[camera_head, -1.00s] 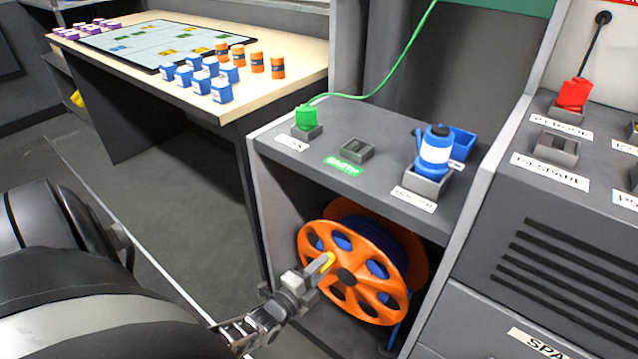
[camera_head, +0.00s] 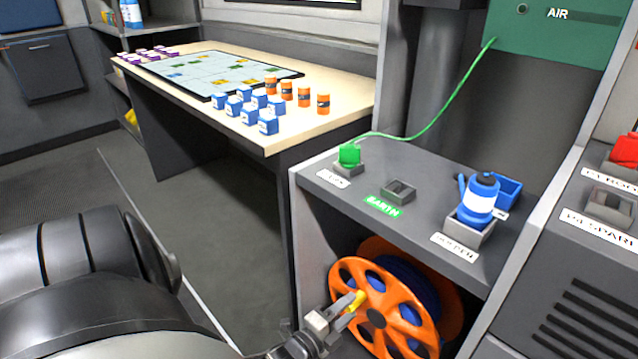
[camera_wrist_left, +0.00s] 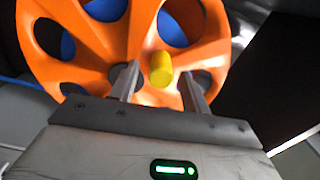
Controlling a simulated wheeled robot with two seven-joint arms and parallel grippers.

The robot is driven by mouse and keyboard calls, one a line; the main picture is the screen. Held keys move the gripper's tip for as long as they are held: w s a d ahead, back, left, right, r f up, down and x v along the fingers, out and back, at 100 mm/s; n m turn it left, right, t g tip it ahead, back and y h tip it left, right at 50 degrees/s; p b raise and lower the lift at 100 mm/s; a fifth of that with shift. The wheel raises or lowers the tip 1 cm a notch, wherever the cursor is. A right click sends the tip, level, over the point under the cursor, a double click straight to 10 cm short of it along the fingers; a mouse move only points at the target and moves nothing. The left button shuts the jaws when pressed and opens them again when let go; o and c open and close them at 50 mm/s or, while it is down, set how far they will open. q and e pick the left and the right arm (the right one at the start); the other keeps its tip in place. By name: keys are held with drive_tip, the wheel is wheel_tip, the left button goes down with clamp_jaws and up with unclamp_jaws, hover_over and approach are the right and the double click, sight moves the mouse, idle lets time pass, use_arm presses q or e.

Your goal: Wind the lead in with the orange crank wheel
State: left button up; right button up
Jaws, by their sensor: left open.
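The orange crank wheel (camera_head: 380,300) stands upright in the open bay under the grey counter, with a blue drum (camera_head: 408,285) behind it. Its yellow handle (camera_head: 354,300) sticks out on the left side of the wheel. My left gripper (camera_head: 345,304) is at the handle. In the left wrist view the yellow handle (camera_wrist_left: 162,69) lies between the two spread fingers (camera_wrist_left: 160,84), with gaps on both sides, and the orange wheel (camera_wrist_left: 95,45) fills the space behind. The lower part of the wheel is cut off in the head view. My right gripper is not in view.
On the counter are a green plug (camera_head: 349,156) with a green lead (camera_head: 436,118), an empty socket (camera_head: 398,190) labelled EARTH, and a blue-and-white bottle (camera_head: 479,198) in a holder. A table (camera_head: 330,122) with blue boxes and orange cans stands behind left. Side walls enclose the wheel's bay.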

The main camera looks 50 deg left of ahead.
use_arm(q)
drive_tip(key=s+d+p, duration=0.1)
drive_tip(key=s, duration=1.3)
drive_tip(key=shift+s+p, duration=0.25)
drive_tip(key=shift+p, duration=0.1)
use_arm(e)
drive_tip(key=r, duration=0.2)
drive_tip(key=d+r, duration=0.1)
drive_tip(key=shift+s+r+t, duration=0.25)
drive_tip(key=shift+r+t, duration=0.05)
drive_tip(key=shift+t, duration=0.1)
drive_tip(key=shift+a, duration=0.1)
